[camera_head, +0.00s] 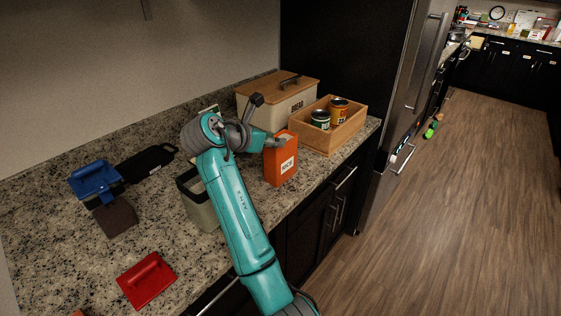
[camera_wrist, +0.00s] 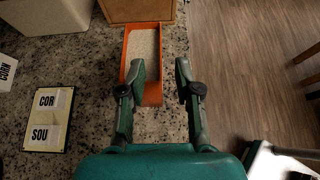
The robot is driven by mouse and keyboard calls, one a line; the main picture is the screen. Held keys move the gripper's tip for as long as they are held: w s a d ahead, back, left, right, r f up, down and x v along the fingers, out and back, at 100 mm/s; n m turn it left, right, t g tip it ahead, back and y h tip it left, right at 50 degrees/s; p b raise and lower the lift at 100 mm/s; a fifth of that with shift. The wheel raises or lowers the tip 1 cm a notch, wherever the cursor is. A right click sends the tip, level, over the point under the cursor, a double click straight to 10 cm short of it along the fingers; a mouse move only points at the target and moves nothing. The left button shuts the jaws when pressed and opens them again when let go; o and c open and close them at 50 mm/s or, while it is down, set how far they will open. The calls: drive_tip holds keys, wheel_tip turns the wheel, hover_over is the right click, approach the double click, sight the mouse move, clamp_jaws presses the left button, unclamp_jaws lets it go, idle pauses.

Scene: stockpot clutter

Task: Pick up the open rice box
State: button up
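The open rice box (camera_head: 281,165) is a tall orange box with a white label, upright on the granite counter near its front edge. In the wrist view its open top (camera_wrist: 144,48) shows pale rice inside. My gripper (camera_head: 277,141) is at the top of the box, with its fingers apart. In the wrist view, my gripper (camera_wrist: 160,70) has its left finger overlapping the box opening and its right finger to the right of the box's right wall. Whether the fingers touch the box or reach below its rim is unclear.
A wooden crate (camera_head: 323,142) with cans stands close behind the box. A cream bread bin (camera_head: 261,110) is behind. A grey-green bin (camera_head: 197,203) stands left of the box, partly behind my arm. A red handled lid (camera_head: 146,280) and blue item (camera_head: 95,180) lie farther left.

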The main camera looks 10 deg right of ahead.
sight(287, 142)
drive_tip(key=shift+f+x, duration=0.15)
drive_tip(key=shift+x, duration=1.85)
drive_tip(key=shift+f+x, duration=0.15)
drive_tip(key=shift+x, duration=1.8)
drive_tip(key=shift+s+a, duration=0.1)
drive_tip(key=shift+a, duration=0.05)
clamp_jaws()
drive_tip(key=shift+r, duration=0.1)
